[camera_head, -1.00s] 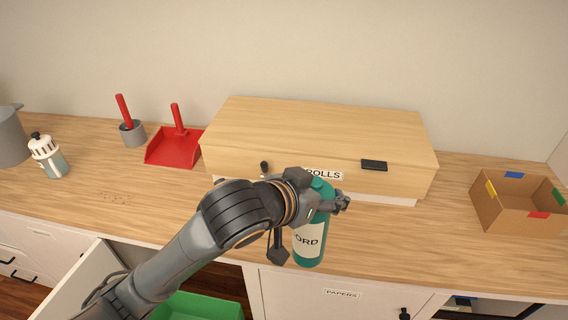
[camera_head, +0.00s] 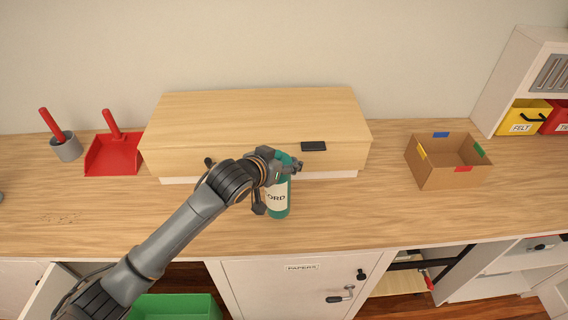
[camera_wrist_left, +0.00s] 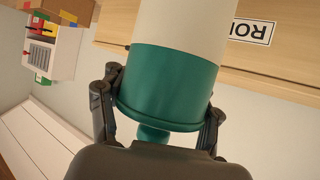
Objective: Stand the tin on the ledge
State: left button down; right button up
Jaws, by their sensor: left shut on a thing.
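The tin (camera_head: 277,203) is a teal cylinder with a pale label, partly hidden, reading "ORD". My left gripper (camera_head: 286,165) is shut on its upper teal part, in front of the wooden box. The tin looks upright; I cannot tell whether its base touches the worktop. In the left wrist view the tin (camera_wrist_left: 175,80) fills the middle, its teal top and knob toward my palm, with a finger (camera_wrist_left: 157,108) on each side. No surface is marked as the ledge; a long wooden worktop (camera_head: 340,215) runs below the wall. My right gripper is not in view.
The wooden box (camera_head: 250,110) with a dark handle stands behind the tin. A red dustpan (camera_head: 113,158) and grey pot (camera_head: 66,148) are left, an open cardboard box (camera_head: 440,172) right. A cabinet door (camera_head: 285,295) and green bin (camera_head: 175,306) are below.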

pick_arm(q)
jog(key=f+p, duration=0.1)
jog(key=f, duration=0.1)
jog(key=f+p, duration=0.1)
jog(key=shift+w+d+f, duration=0.1)
jog(key=shift+w+f, duration=0.3)
jog(key=shift+f, duration=0.15)
jog(key=shift+c, duration=1.5)
grip_release()
jog(key=shift+f, duration=0.1)
